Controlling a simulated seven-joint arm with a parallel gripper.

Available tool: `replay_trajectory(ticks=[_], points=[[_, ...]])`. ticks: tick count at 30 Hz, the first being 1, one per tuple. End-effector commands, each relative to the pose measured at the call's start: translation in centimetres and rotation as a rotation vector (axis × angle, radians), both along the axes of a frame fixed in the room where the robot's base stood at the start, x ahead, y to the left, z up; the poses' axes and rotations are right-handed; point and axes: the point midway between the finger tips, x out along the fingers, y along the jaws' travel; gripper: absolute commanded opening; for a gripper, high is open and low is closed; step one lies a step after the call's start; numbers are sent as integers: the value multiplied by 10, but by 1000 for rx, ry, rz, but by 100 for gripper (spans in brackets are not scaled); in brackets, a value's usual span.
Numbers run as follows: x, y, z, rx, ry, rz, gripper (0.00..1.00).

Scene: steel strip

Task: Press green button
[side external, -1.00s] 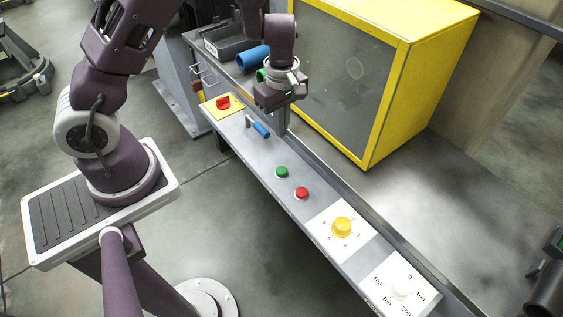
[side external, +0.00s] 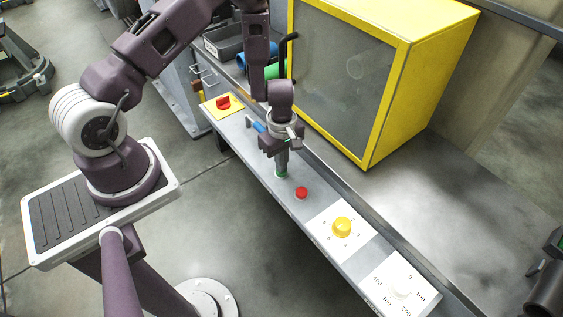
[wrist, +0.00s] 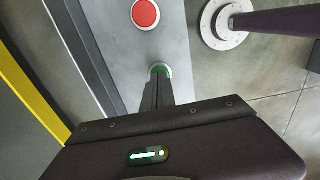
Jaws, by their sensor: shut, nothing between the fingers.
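The green button (side external: 281,175) is on the grey steel strip (side external: 312,205), mostly hidden under my gripper (side external: 282,172) in the side external view. In the wrist view the green button (wrist: 160,70) shows as a green rim just beyond the fingertips (wrist: 157,76). My gripper points down with its fingers shut and nothing between them. The fingertips are at the button, over it or touching it; I cannot tell whether it is pressed in.
A red button (side external: 301,193) sits close by on the strip, with a yellow knob (side external: 342,226) and a white dial (side external: 400,288) further right. A blue handle (side external: 259,127) and a red switch (side external: 223,102) lie left. A yellow-framed cabinet (side external: 375,120) stands behind.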

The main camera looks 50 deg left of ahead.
Motion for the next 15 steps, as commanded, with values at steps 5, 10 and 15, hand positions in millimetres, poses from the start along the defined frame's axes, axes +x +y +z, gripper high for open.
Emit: replay_trajectory(ticks=[5,10,15], points=[[0,0,0,0,0,0,0],[0,0,-4,0,1,0,0],[-1,1,-23,1,2,1,0]])
